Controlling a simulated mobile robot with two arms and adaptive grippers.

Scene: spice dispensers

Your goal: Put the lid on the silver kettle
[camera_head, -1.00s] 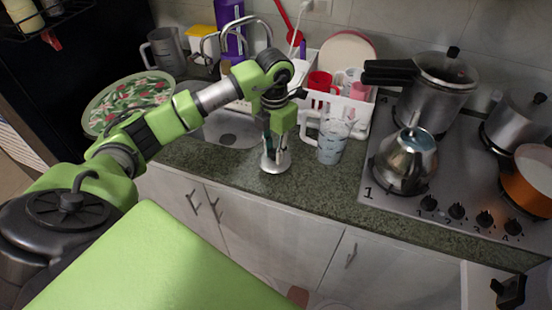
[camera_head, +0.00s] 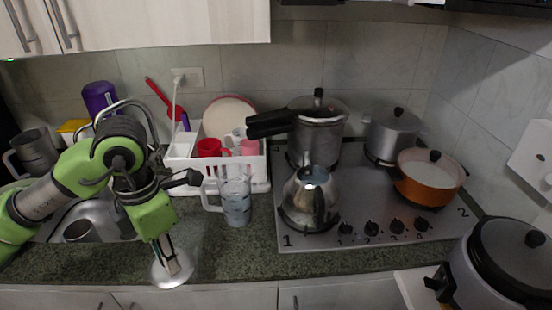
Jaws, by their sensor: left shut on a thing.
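The silver kettle (camera_head: 311,203) stands on the front left burner of the stove, its top facing up with no lid seen on it. My left gripper (camera_head: 172,263) points down, left of the kettle and over the front part of the counter. It is shut on the lid (camera_head: 172,275), a round silver disc held flat under the fingers. The fingers hide the middle of the lid. I cannot tell whether the lid touches the counter. My right gripper is not in view.
A glass pitcher (camera_head: 237,200) stands between my left gripper and the kettle, with a white dish rack (camera_head: 252,175) behind. A pressure cooker (camera_head: 319,137) stands behind the kettle, its handle reaching left. An orange pot (camera_head: 427,180) is to the right. The front counter strip looks clear.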

